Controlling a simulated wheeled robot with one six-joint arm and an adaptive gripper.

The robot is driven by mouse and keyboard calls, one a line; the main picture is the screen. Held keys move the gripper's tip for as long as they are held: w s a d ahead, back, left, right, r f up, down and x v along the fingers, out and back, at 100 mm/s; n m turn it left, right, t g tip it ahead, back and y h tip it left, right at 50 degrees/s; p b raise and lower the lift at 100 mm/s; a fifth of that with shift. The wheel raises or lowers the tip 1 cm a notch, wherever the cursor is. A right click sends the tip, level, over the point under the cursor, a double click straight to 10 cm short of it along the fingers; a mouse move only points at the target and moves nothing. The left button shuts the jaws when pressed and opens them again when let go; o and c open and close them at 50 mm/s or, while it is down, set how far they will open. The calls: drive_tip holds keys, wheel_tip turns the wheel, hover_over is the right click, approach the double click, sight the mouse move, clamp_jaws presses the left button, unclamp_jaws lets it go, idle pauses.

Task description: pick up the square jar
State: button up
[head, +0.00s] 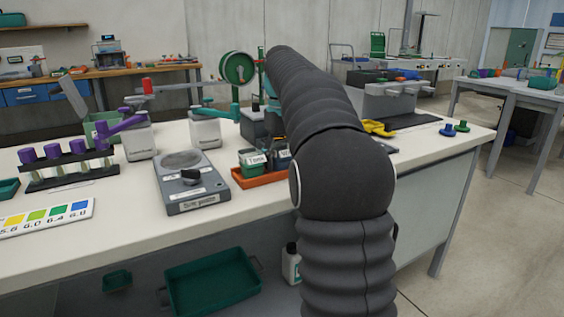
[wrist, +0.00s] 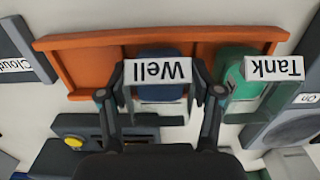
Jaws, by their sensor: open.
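A small dark blue jar (wrist: 160,94) with a white "Well" label stands in an orange tray (wrist: 78,43), upside down in the wrist view. A green jar (wrist: 236,88) labelled "Tank" stands beside it. In the head view the green jar (head: 252,163) and the blue jar (head: 281,161) sit in the orange tray (head: 263,181), close to my arm. I cannot tell for certain which is the square jar. My gripper (wrist: 162,94) is open, its fingers on either side of the blue jar's view; contact is unclear. My arm hides the gripper in the head view.
A grey meter (head: 192,190) stands left of the tray. A rack of purple-capped tubes (head: 68,164) and a colour chart (head: 45,217) lie farther left. Yellow (head: 378,128), blue and green pieces lie right of my arm. A strip of bench in front is clear.

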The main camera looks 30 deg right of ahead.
drive_tip(key=c, duration=1)
